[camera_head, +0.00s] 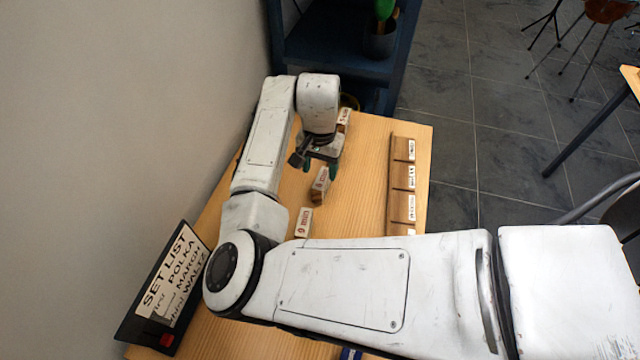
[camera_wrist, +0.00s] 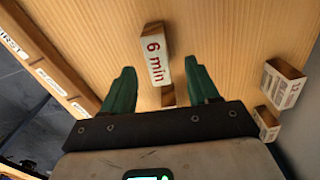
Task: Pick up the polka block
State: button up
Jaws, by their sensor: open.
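None of the blocks I see has the word "polka" legible, so I cannot tell which is the polka block. In the wrist view, a wooden block with a white face reading "6 min" (camera_wrist: 154,56) in red lies ahead of and between the two green fingers of my gripper (camera_wrist: 157,72). The fingers are open, with nothing held. In the head view my gripper (camera_head: 321,167) hangs over the table, close to a block with red print (camera_head: 320,183). Another block (camera_head: 303,222) stands nearer, and one (camera_head: 344,116) lies behind the gripper, partly hidden.
A wooden rack (camera_head: 392,180) with labelled slots runs along the table's right side; it also shows in the wrist view (camera_wrist: 60,70). A set list sign (camera_head: 165,290) naming polka, march and waltz stands at the left by the wall. A blue shelf (camera_head: 335,55) stands behind.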

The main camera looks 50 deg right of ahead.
aim_at(322, 178)
jog(key=shift+s+d+f+p, duration=0.1)
jog(key=shift+f+p, duration=0.1)
jog(key=shift+f, duration=1.2)
jog(key=shift+s+d+f+p, duration=0.1)
jog(key=shift+f+p, duration=0.1)
jog(key=shift+f, duration=1.2)
jog(key=c, duration=1.1)
